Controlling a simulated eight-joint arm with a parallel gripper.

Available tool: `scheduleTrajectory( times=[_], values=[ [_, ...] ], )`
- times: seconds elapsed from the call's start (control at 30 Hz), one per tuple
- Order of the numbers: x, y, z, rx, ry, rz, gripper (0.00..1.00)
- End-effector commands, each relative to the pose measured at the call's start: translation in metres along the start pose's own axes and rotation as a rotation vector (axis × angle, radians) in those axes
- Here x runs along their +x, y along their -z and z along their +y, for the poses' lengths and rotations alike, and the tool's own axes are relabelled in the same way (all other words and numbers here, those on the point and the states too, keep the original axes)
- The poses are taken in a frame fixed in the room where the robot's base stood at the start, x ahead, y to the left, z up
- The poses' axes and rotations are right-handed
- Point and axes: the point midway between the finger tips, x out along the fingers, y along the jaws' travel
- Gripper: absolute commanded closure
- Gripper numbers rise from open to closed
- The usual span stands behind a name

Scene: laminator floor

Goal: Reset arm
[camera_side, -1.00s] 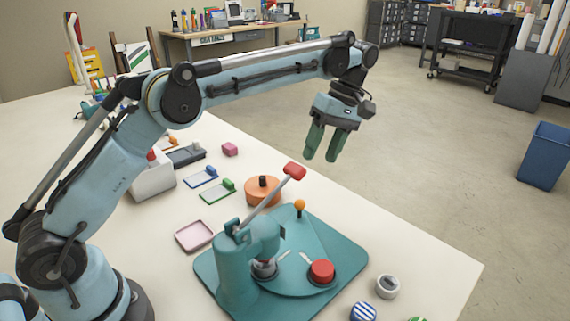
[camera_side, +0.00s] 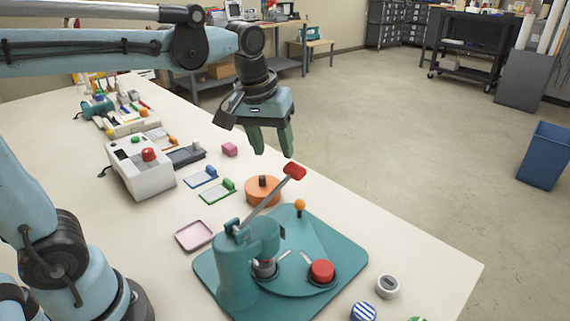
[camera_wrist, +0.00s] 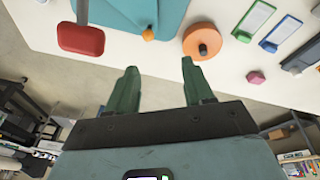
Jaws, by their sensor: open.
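My gripper (camera_side: 272,142) hangs with its two green fingers pointing down, above the far edge of the white table. It is open and nothing is between the fingers. In the wrist view my gripper (camera_wrist: 158,82) also shows its fingers apart and empty. The teal press (camera_side: 248,262) stands on its teal base on the table, in front of and below my gripper. Its lever ends in a red handle (camera_side: 294,171), raised at a slant just below the fingers. The red handle also shows at the upper left of the wrist view (camera_wrist: 81,40).
An orange disc (camera_side: 262,190) with a dark knob lies behind the press. Nearby are a pink block (camera_side: 229,149), a pink tray (camera_side: 194,235) and a white box with a red button (camera_side: 148,155). A blue bin (camera_side: 543,155) stands on the floor. The air around my gripper is clear.

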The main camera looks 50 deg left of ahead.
Motion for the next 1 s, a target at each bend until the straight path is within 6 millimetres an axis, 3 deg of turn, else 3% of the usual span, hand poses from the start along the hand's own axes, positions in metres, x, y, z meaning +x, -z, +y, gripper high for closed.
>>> scheduleTrajectory(
  times=[0.3,0.5,1.0],
  values=[
    [0.018,-0.051,-0.035,0.285,-0.084,0.216,0.48],
    [0.033,-0.071,-0.048,0.412,-0.097,0.32,0.48],
    [0.038,-0.077,-0.051,0.454,-0.097,0.356,0.48]
  ],
)
